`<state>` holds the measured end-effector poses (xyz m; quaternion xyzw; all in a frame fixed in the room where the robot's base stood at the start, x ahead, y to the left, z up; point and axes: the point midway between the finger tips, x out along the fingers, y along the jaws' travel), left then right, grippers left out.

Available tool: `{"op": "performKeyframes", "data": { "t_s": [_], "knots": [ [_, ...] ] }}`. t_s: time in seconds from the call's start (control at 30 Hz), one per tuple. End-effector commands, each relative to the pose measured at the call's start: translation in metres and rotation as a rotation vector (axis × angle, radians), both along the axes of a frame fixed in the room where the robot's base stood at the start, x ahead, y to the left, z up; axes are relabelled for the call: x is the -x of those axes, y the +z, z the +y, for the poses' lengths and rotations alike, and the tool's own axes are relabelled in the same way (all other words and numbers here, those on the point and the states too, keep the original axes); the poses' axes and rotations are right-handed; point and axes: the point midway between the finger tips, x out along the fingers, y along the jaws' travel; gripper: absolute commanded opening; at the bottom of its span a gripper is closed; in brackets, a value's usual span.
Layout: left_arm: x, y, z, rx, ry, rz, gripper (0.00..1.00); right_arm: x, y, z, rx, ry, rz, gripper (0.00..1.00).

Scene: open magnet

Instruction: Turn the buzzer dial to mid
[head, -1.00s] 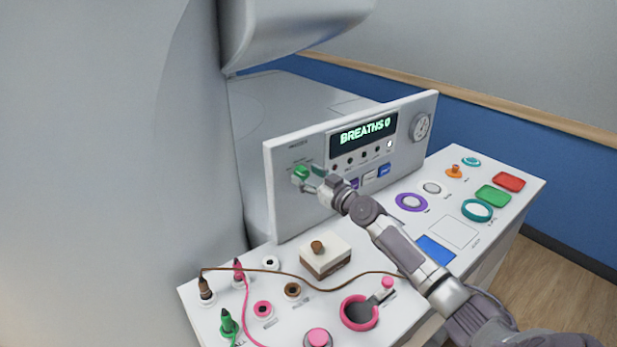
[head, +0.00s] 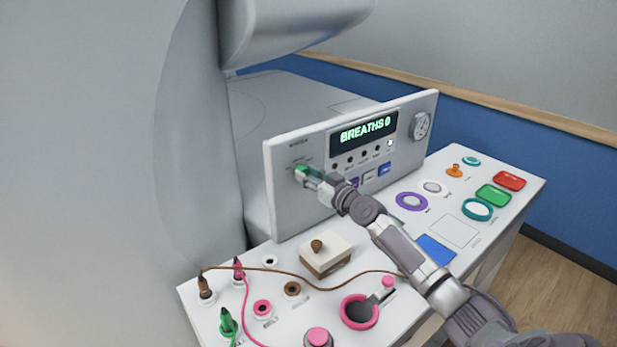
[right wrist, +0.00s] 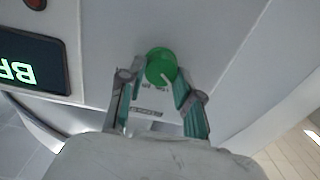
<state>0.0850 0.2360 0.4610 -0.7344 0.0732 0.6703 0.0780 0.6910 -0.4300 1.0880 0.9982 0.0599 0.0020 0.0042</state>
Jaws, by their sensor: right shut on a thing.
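The green buzzer dial (head: 301,170) is on the left part of the upright white panel. It also shows in the right wrist view (right wrist: 160,65) as a round green knob with a pale pointer mark. My right gripper (head: 308,175) reaches the panel from the right and is shut on the dial. In the right wrist view its fingers (right wrist: 157,82) lie on either side of the knob, and the label beside the knob is too small to read. My left gripper is not in view.
The white desk below holds a brown-and-white block (head: 326,258), colored plugs with cords, rings and buttons. A large pale machine body stands at left.

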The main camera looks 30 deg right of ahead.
Motion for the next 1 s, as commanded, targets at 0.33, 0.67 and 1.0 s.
{"op": "performKeyframes", "data": {
  "t_s": [0.33,0.67,1.0],
  "knots": [
    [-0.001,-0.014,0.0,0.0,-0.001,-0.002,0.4,0.0,-0.002,-0.001,-0.288,-0.001,0.022,0.0],
    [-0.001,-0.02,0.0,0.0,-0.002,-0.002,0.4,0.0,-0.002,-0.002,-0.602,-0.002,0.046,0.0],
    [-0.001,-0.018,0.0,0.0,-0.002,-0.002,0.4,0.0,-0.002,-0.002,-0.922,-0.001,0.072,0.0]
  ]
}}
